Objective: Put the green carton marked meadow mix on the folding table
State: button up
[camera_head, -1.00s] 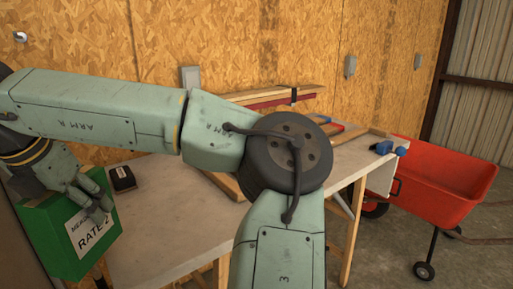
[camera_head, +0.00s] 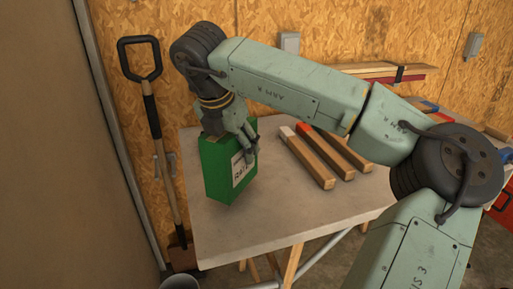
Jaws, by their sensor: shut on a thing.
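The green carton (camera_head: 216,172) with a white label hangs upright, slightly tilted, from my gripper (camera_head: 247,146). The gripper is shut on its upper part, and its fingers cover some of the front. The label's print is too small and partly hidden to read in full. The carton is over the left part of a grey-topped table (camera_head: 272,215) with wooden legs. I cannot tell whether its base touches the top, or whether this is the folding table.
Several wooden bars (camera_head: 309,161), some with red or white ends, lie on the table right of the carton. A spade (camera_head: 157,135) leans on the wall at left. A bucket rim (camera_head: 180,283) shows at the bottom. The table's front left is bare.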

aim_at(256, 160)
jog(key=d, duration=0.1)
jog(key=w+d, duration=0.1)
jog(key=d, duration=0.1)
jog(key=w+d+p, duration=0.1)
jog(key=shift+d+f, duration=0.15)
jog(key=shift+d, duration=0.05)
jog(key=shift+f+p, duration=0.8)
jog(key=shift+f, duration=1)
jog(key=o, duration=1.8)
jog(key=b+v, duration=0.3)
jog(key=v, duration=0.9)
jog(key=shift+a, duration=0.1)
